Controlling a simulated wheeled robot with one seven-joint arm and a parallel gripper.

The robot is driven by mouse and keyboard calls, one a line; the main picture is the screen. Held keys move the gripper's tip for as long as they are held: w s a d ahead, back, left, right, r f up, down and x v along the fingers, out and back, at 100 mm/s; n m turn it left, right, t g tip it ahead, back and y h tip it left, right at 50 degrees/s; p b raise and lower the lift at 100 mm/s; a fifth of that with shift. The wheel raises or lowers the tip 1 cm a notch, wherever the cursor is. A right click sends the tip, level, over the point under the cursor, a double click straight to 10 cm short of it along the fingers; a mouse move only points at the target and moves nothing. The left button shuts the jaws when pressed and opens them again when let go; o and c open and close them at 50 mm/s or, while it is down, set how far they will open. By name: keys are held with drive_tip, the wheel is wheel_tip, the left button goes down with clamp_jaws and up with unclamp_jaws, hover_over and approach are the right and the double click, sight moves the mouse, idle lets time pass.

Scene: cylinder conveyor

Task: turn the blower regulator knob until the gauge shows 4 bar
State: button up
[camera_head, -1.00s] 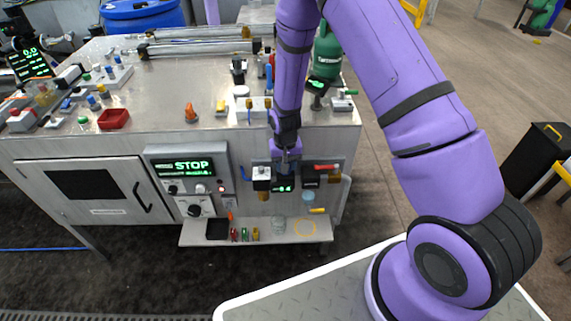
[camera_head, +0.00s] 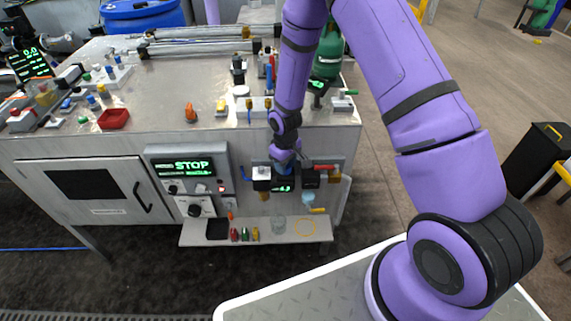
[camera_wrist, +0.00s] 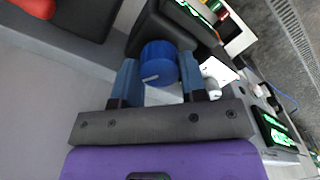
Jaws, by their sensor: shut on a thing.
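The blue regulator knob (camera_wrist: 158,62) shows in the wrist view with a pale mark on its face. It sits between the two blue fingers of my gripper (camera_wrist: 160,80), which is shut on it. In the head view my gripper (camera_head: 282,168) is at the regulator block on the bench front, and the arm's end hides the knob. The small gauge display (camera_head: 285,188) shows green digits just below the gripper, partly covered and too small to read surely. A green-lit display also shows at the top of the wrist view (camera_wrist: 197,12).
A panel reading STOP (camera_head: 188,166) is left of the regulator. A red-handled valve (camera_head: 324,167) is close on its right. A shelf (camera_head: 270,238) below carries a jar and several small fittings. The bench top (camera_head: 165,90) holds cylinders and a red tray (camera_head: 113,118).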

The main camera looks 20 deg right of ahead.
idle(0.5)
drive_tip(key=o, duration=0.9)
drive_tip(key=shift+o, duration=0.2)
wheel_tip(320, 180, up, 11)
